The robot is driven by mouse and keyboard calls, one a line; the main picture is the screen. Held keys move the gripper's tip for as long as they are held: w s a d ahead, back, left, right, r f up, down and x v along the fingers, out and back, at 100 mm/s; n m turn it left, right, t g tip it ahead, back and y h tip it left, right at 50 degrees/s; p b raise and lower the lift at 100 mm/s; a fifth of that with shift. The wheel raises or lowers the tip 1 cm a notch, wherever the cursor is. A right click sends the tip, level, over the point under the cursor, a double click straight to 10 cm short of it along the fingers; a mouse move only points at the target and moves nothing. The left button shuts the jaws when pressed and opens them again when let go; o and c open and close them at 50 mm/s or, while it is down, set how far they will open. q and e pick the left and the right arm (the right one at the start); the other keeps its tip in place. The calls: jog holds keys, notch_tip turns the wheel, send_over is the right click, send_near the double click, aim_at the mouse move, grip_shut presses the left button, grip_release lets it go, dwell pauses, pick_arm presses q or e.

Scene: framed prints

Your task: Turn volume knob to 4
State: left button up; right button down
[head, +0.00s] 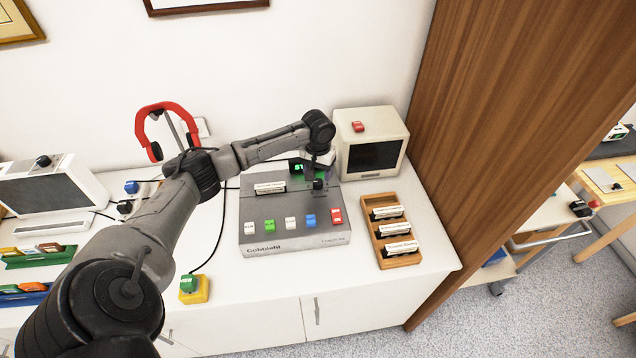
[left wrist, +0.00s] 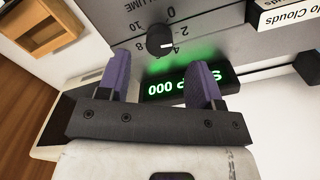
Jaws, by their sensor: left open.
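The grey tape deck (head: 295,232) stands on the white counter. Its black volume knob (head: 318,185) is at the upper right of the top panel. In the left wrist view the knob (left wrist: 160,42) sits among printed scale numbers, with a pale mark pointing roughly right, near the 2 and 4; I cannot tell the exact number. My left gripper (left wrist: 163,72) is open, its two purple fingers on either side of the knob's line but apart from it, with nothing between them. In the head view the left gripper (head: 316,163) is above the deck's back right, partly hidden by the wrist.
A lit green display (left wrist: 187,82) lies behind the fingers. A small cream monitor (head: 370,142) stands close at the right. A wooden tray with cassettes (head: 391,260) lies right of the deck. Coloured buttons line the deck's front. A red headset (head: 160,125) stands behind the arm.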

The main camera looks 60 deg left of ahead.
aim_at(318, 182)
pick_arm(q)
jog(key=shift+f+b, duration=0.4)
jog(key=shift+f, duration=1.85)
jog(key=shift+c, duration=0.4)
